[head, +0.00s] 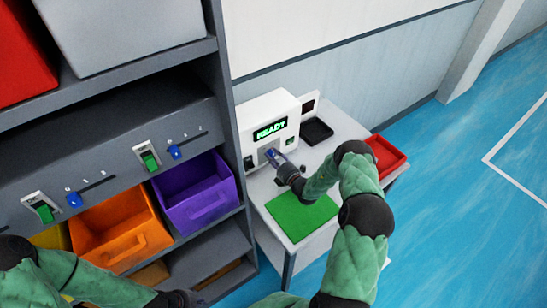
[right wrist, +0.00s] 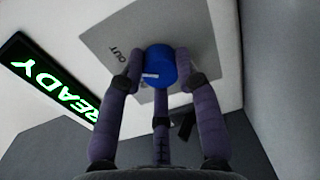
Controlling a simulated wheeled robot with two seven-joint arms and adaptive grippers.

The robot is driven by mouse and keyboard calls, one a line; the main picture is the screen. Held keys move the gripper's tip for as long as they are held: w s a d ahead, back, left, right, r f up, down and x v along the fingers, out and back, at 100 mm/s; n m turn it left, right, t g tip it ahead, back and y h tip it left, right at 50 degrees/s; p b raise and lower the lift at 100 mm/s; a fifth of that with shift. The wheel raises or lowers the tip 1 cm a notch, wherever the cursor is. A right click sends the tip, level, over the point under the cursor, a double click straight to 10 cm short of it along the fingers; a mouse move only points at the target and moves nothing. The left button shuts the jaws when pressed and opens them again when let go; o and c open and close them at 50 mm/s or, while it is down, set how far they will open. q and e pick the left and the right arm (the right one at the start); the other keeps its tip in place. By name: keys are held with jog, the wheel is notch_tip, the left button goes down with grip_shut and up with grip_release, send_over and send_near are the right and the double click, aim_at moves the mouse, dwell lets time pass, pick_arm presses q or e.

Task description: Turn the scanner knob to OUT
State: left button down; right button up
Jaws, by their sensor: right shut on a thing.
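The white scanner (head: 262,110) stands on a small table, and its display (head: 270,130) reads READY in green. The same display (right wrist: 45,80) shows at the left of the right wrist view. The blue knob (right wrist: 161,62) sits on a grey plate (right wrist: 205,25). The label OUT (right wrist: 122,54) is up and left of the knob, and a short white mark shows on the knob's lower face. My right gripper (right wrist: 159,70) is shut on the knob, with fingers on both sides. My left gripper (head: 185,298) is low at the bottom left, its fingers unclear.
A green mat (head: 300,215) lies on the table in front of the scanner, under my right arm. A red tray (head: 386,158) is at the table's right, and a black tray (head: 317,130) is beside the scanner. A shelf with purple (head: 195,195) and orange (head: 118,230) bins stands left.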

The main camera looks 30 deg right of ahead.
jog(key=shift+d+r, duration=0.1)
jog(key=shift+d, duration=0.05)
dwell(0.4)
jog(key=o, duration=1.1)
jog(key=shift+o, duration=0.2)
jog(key=shift+s, duration=0.1)
jog(key=s, duration=1.1)
jog(key=shift+s+d+r, duration=0.15)
jog(key=shift+s+d, duration=0.2)
jog(key=shift+s, duration=0.05)
